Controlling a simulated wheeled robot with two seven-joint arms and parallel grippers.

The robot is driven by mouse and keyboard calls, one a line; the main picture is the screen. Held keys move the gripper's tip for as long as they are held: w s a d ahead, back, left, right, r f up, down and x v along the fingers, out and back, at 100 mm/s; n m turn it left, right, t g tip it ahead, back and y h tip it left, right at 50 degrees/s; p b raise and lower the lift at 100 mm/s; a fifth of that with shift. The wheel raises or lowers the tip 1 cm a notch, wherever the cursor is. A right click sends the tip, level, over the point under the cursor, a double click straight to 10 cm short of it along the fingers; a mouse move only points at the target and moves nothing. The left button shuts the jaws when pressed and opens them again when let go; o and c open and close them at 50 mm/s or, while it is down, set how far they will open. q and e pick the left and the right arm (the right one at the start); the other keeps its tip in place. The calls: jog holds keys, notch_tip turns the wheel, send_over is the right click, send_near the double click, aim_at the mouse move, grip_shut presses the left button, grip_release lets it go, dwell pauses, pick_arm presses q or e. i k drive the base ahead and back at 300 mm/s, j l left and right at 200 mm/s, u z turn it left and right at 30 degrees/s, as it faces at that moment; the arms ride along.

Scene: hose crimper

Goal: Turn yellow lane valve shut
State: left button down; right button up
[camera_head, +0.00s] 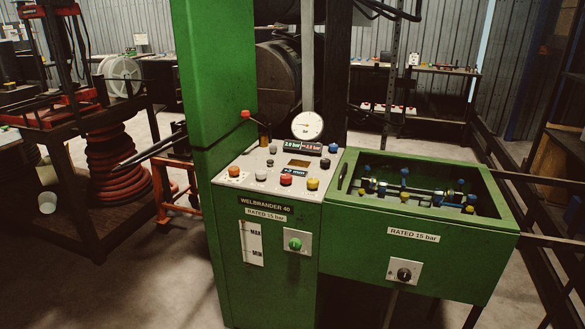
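The green machine (225,90) has a light control panel with coloured knobs, including a yellow knob (312,184) at its right front. To its right, an open green trough (420,262) holds a metal pipe assembly (425,191) with several blue knobs (404,171) and small yellow parts (404,197). I cannot tell which of these is the yellow lane valve or whether it is open or shut. Neither of my grippers is in view.
A pressure gauge (308,125) stands behind the panel. A red-tipped lever (246,114) rises at its left. A black knob (404,274) is on the trough's front, a green knob (295,244) on the cabinet. A dark metal railing (540,250) bounds the right side. The lower left floor is clear.

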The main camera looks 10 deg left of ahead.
aim_at(312, 183)
jog(key=i+j, duration=0.3)
jog(key=i+j+z, duration=0.1)
jog(key=i+j, duration=0.2)
jog(key=j, duration=0.15)
jog(key=i+j, duration=0.25)
jog(key=j, duration=0.15)
jog(key=z, duration=0.05)
